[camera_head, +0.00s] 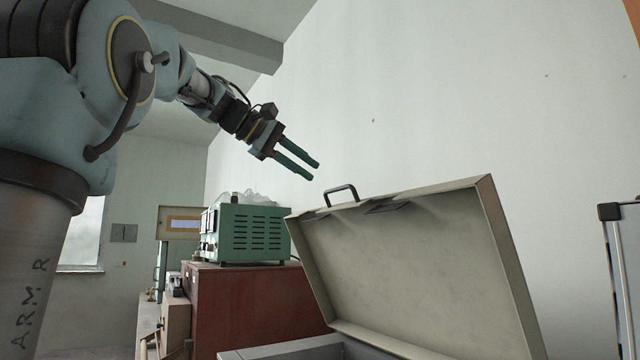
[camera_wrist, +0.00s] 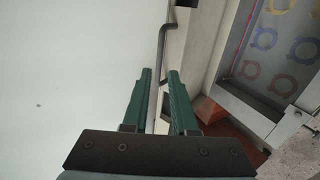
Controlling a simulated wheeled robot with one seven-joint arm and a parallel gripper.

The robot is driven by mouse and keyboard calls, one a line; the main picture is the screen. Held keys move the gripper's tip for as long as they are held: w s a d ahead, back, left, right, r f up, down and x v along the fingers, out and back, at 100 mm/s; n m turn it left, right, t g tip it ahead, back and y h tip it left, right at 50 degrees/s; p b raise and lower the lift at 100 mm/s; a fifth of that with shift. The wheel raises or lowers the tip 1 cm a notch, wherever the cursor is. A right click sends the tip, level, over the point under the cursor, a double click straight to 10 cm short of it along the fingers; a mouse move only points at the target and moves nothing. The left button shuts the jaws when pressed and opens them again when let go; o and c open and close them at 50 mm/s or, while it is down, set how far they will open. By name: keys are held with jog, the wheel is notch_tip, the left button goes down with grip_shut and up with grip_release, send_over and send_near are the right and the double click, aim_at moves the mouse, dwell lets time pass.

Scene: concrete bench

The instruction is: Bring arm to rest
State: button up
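My gripper (camera_head: 315,170) is raised in the air in the head view, up and left of the open case lid. Its two green fingers are parallel with a gap between them, and nothing is held. In the wrist view my gripper (camera_wrist: 160,75) also shows its fingers apart. The lid's dark handle (camera_wrist: 163,50) appears beyond the fingertips there, and the gap between them is hard to judge. My arm reaches in from the upper left of the head view.
A large case with its beige lid (camera_head: 410,265) standing open is below and right of the gripper. A green vented instrument (camera_head: 250,233) stands on a red-brown cabinet (camera_head: 250,300) behind. The wall (camera_head: 440,90) above the lid is bare. A metal frame (camera_head: 612,212) stands at the right edge.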

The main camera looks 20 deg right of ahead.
jog(key=shift+a+r, duration=0.2)
jog(key=shift+a, duration=0.2)
jog(key=w+a+f+n+y, duration=0.15)
jog(key=a+f, duration=0.25)
jog(key=f, duration=0.6)
jog(key=w+a+f+t+y, duration=0.1)
jog(key=w+a+f+y, duration=0.2)
jog(key=f, duration=0.7)
jog(key=a+f+y, duration=0.3)
jog(key=a+f, duration=0.2)
jog(key=f, duration=0.6)
jog(key=s+a+f+m+y, duration=0.1)
jog(key=s+a+f, duration=0.4)
jog(key=f, duration=0.3)
jog(key=s+a+f+m+g+y, duration=0.1)
jog(key=s+a+f+m+y, duration=0.1)
jog(key=s+a+f, duration=0.3)
jog(key=s+a+f+m+y, duration=0.2)
jog(key=s+a+f, duration=0.3)
jog(key=f, duration=0.5)
jog(key=shift+s+f+g, duration=0.3)
jog(key=shift+s+g, duration=0.1)
jog(key=shift+s, duration=0.45)
